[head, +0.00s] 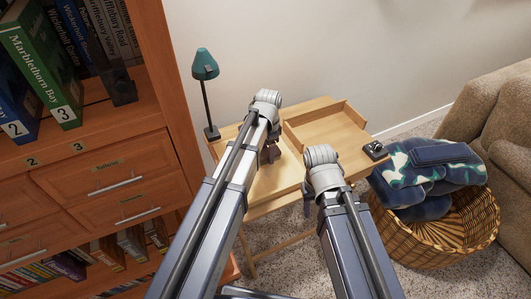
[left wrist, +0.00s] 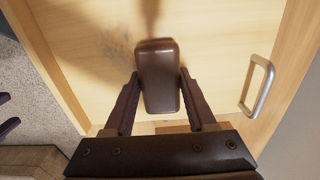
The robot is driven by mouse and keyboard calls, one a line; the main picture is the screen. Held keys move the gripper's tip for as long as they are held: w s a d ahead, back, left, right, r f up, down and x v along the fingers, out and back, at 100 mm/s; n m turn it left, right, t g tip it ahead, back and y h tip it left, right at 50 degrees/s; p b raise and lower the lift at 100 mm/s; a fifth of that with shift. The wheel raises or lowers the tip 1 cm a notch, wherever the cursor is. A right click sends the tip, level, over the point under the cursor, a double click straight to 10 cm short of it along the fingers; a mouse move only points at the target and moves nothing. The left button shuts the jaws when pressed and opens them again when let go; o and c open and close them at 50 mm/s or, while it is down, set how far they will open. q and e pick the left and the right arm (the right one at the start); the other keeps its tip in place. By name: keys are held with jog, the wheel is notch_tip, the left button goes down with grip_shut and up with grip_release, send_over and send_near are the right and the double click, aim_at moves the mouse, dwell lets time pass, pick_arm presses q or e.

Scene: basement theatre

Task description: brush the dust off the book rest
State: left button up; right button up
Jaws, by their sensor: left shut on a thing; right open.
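My left gripper (head: 270,152) is over the left part of the light wooden desk. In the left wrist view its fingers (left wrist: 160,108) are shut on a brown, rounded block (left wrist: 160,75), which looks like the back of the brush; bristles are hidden. Below it is a pale wooden panel (left wrist: 215,60), apparently the book rest, with a raised edge and a metal handle at right. A grey smudge, perhaps dust, lies on the panel (left wrist: 100,30) at upper left; a shadow falls nearby. My right gripper (head: 308,198) is open, mostly hidden by its arm, by the desk's front edge.
A raised-edge wooden tray section (head: 335,128) fills the desk's right side, with a small dark object (head: 375,150) at its corner. A green lamp (head: 205,65) stands at the back left. A bookcase (head: 165,60) is left; a wicker basket (head: 440,235) with a blanket and a sofa are right.

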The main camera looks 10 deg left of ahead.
aim_at(278, 148)
pick_arm(q)
jog(key=shift+w+d, duration=0.6)
jog(key=shift+d, duration=0.2)
jog(key=shift+w+d, duration=0.55)
jog(key=shift+d, duration=0.25)
notch_tip(278, 148, up, 6)
jog(key=p, duration=0.6)
jog(key=shift+a, duration=0.15)
jog(key=shift+r, duration=0.1)
notch_tip(278, 148, up, 3)
jog(key=p, duration=0.3)
jog(key=shift+s, duration=0.1)
